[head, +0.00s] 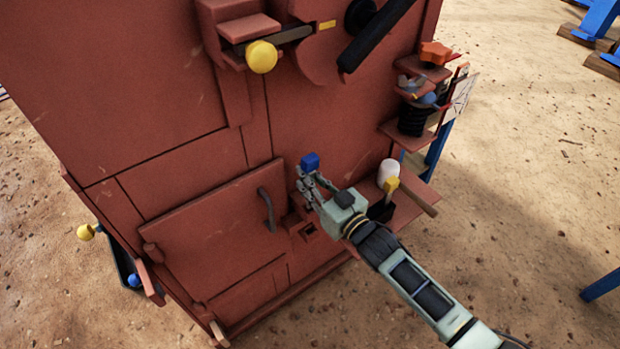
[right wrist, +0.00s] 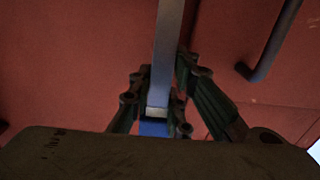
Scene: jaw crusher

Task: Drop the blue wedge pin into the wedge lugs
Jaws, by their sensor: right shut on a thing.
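My right gripper (head: 309,187) is shut on the blue wedge pin (head: 310,162), close to the red machine's front. The pin's blue head shows above the fingertips in the head view; its lower part is hidden by the fingers. In the right wrist view the pin (right wrist: 168,50) is a long grey-blue bar between the fingers (right wrist: 160,100). Small red blocks with a dark opening, apparently the wedge lugs (head: 308,230), sit at the right edge of the lower door, below my gripper. The pin looks apart from them. My left gripper is out of view.
The red door (head: 215,235) has a dark handle (head: 267,209) just left of my gripper. A white-headed mallet (head: 389,172) lies on a low shelf (head: 412,205) to the right. A yellow knob (head: 261,57) juts out above.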

